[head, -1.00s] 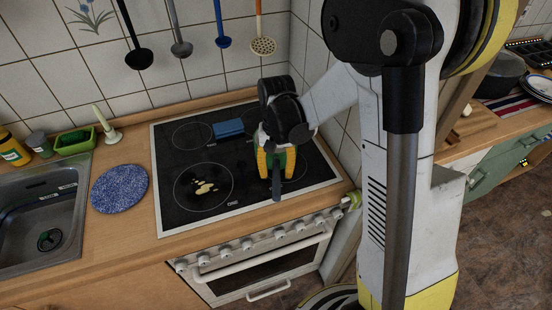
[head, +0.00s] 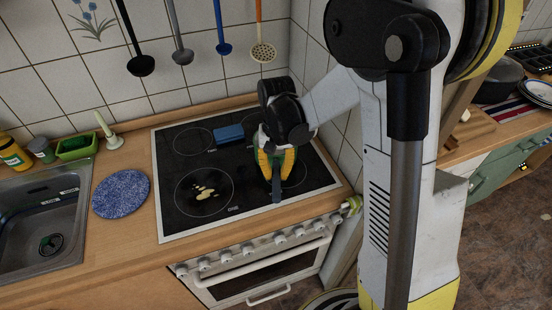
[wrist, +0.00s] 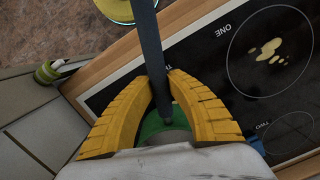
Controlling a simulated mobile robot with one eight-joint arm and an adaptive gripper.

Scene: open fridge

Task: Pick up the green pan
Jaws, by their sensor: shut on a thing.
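The green pan (wrist: 153,124) is mostly hidden under my gripper; a bit of its green body shows in the wrist view, and its dark handle (wrist: 148,45) runs up between my fingers. In the head view the handle (head: 276,189) points toward the front of the stove. My gripper (wrist: 163,86) has yellow ribbed fingers, one on each side of the handle, closed against it near the pan's body. In the head view my gripper (head: 274,170) is over the right front of the black cooktop. Whether the pan touches the cooktop is hard to tell.
The cooktop (head: 214,166) has a blue block (head: 229,133) at its back and a yellowish spill (head: 204,193) on the front left burner. A blue round mat (head: 121,194) and a sink (head: 42,228) are at left. Utensils hang on the tiled wall; a side wall is close at right.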

